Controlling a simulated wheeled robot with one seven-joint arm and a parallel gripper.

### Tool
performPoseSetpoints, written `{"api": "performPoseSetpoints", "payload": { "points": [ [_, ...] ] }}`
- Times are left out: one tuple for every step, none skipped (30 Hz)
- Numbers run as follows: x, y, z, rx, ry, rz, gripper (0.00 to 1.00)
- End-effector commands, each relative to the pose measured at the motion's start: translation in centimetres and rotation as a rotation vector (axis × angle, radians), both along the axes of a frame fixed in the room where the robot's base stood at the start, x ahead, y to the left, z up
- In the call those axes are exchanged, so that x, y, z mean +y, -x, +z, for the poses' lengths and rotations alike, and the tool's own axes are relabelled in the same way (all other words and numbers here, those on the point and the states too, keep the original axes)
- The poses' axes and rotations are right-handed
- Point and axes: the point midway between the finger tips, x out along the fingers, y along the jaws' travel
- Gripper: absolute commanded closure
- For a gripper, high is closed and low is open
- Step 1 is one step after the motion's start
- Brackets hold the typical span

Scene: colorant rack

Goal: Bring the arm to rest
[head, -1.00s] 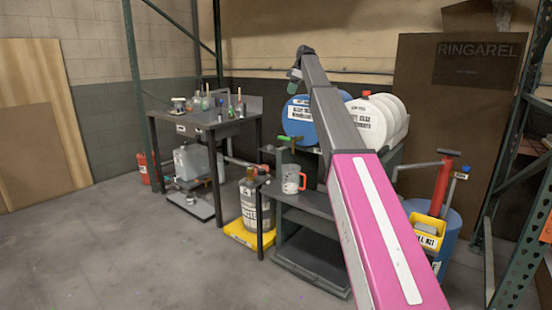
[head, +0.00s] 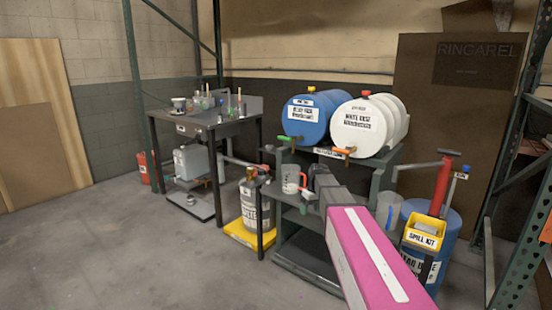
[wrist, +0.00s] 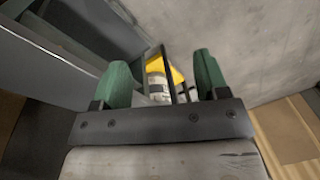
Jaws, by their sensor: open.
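My gripper (wrist: 163,80) is in the wrist view, its two green-tipped fingers spread apart with nothing between them. Beyond the fingers, lower down, are the labelled grey cylinder (wrist: 158,88) and its yellow tray (wrist: 178,75). In the head view, my pink and grey arm reaches from the bottom right toward the dark rack (head: 385,178). Its far end is foreshortened in front of the rack, just right of the clear jug with a red handle (head: 290,180). The fingers cannot be made out there, and contact with the rack cannot be told.
A blue drum (head: 308,121) and a white drum (head: 358,127) lie on the rack. A red pump (head: 442,185) and a yellow spill kit bin (head: 424,233) stand at the right. A dark bench (head: 218,126) with glassware is at the left. The floor (head: 110,250) at front left is clear.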

Motion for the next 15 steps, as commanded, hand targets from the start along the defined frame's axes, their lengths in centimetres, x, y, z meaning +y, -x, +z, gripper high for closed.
{"api": "performPoseSetpoints", "payload": {
  "points": [
    [-0.5,3.7,-2.0,0.012,0.015,-0.049,0.32],
    [-0.7,5.0,-2.9,0.014,0.024,-0.081,0.32],
    [-1.0,6.9,-4.2,0.019,0.035,-0.122,0.32],
    [-1.3,8.3,-5.1,0.021,0.043,-0.152,0.32],
    [-1.5,9.7,-5.9,0.025,0.053,-0.183,0.32],
    [-1.8,11.6,-7.0,0.027,0.064,-0.223,0.32],
    [-2.1,13.0,-7.7,0.029,0.072,-0.252,0.32],
    [-2.3,14.4,-8.4,0.031,0.08,-0.28,0.32],
    [-2.6,16.1,-9.2,0.033,0.09,-0.316,0.32],
    [-2.8,17.2,-9.7,0.033,0.097,-0.341,0.32],
    [-3.0,18.4,-10.2,0.034,0.104,-0.365,0.32],
    [-3.2,19.6,-10.8,0.033,0.111,-0.394,0.32],
    [-3.3,20.5,-11.1,0.034,0.117,-0.413,0.32],
    [-3.4,21.3,-11.4,0.034,0.121,-0.429,0.32],
    [-3.6,22.1,-11.7,0.033,0.126,-0.449,0.32]
  ]
}}
